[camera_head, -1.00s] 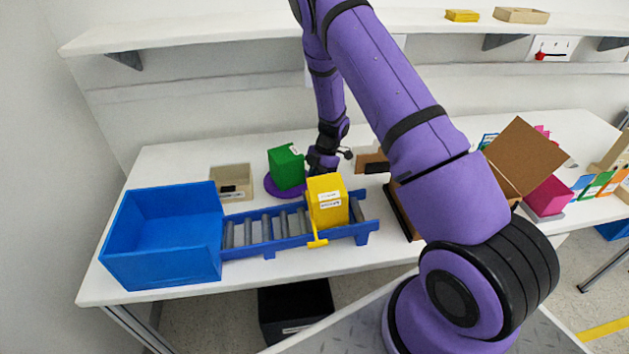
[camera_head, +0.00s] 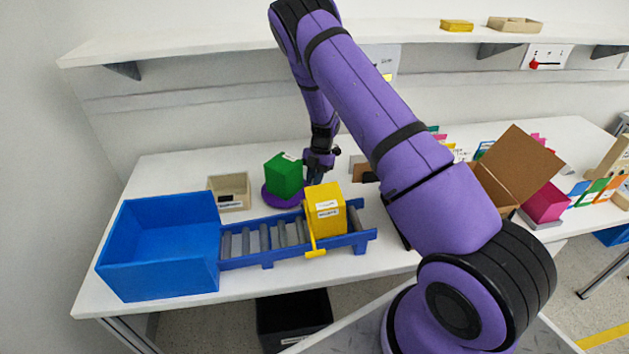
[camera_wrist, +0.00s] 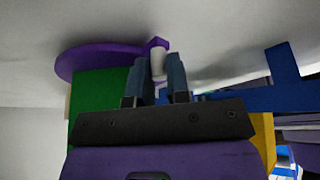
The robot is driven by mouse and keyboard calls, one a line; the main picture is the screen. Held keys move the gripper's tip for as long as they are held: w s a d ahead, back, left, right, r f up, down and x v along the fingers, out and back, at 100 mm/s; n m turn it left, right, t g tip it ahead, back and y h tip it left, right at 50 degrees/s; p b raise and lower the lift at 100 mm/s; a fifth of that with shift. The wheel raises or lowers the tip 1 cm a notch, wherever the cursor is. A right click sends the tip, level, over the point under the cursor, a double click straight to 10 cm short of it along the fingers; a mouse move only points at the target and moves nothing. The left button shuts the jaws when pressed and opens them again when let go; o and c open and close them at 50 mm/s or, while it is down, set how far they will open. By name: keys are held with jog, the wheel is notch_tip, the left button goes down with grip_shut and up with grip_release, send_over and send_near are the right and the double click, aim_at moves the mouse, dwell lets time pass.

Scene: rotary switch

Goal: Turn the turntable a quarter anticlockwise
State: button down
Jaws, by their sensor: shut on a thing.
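The turntable is a purple disc (camera_head: 281,199) on the table behind the conveyor, with a green box (camera_head: 283,178) on it. In the wrist view the disc (camera_wrist: 95,61) shows with the green box (camera_wrist: 100,97) beside my fingers. A pale peg (camera_wrist: 158,63) stands at the disc's edge, by a small purple tab. My gripper (camera_wrist: 158,75) has one finger on each side of this peg and is shut on it. In the head view my gripper (camera_head: 316,180) is at the right edge of the disc, its fingertips partly hidden behind the yellow box.
A blue roller conveyor (camera_head: 267,257) carries a yellow box (camera_head: 325,210) just in front of the turntable. A blue bin (camera_head: 160,268) stands at left, a beige tray (camera_head: 230,192) behind it. An open cardboard box (camera_head: 515,170) is at right. A shelf (camera_head: 200,48) runs above.

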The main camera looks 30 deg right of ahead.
jog(key=shift+w+r, duration=0.1)
jog(key=shift+w, duration=0.15)
dwell(0.4)
jog(key=c, duration=1.4)
grip_release()
